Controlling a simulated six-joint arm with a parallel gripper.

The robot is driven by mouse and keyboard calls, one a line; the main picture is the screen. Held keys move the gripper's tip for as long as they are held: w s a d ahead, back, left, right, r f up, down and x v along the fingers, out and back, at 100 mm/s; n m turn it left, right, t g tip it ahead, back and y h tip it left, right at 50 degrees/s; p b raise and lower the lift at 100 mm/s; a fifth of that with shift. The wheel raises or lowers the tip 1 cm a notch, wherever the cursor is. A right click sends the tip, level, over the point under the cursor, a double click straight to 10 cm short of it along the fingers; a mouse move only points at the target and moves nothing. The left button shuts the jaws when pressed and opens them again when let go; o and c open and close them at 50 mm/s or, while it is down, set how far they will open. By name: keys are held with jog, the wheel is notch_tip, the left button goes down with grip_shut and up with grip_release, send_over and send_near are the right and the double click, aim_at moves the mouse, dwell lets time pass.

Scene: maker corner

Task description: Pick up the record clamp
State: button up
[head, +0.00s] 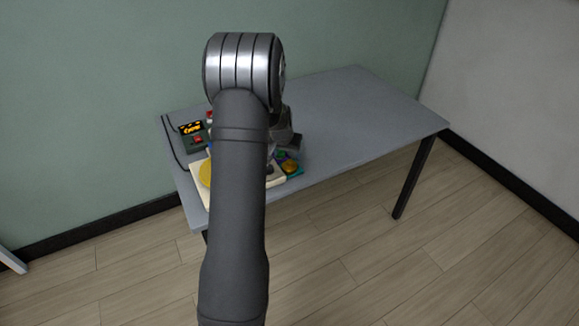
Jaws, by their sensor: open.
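I cannot make out the record clamp; my arm covers much of the cluttered left end of the table. A cream, flat device with a yellow disc (205,172) shows on both sides of my arm, near the table's front left edge. My gripper (287,143) is mostly hidden behind my arm. Only dark grey parts of it show, over the table just behind the cream device. It is open, but its fingertips and the space between them are hidden.
The grey table (365,115) is clear on its right side. A dark box with a lit yellow display (191,128) and red parts stands at the back left, with a black cable (172,143) beside it.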

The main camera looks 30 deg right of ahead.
aim_at(289, 160)
jog(key=shift+s+x, duration=0.15)
jog(key=shift+x, duration=1.45)
jog(key=shift+s+x, duration=0.15)
jog(key=shift+x, duration=1.45)
jog(key=c, duration=0.9)
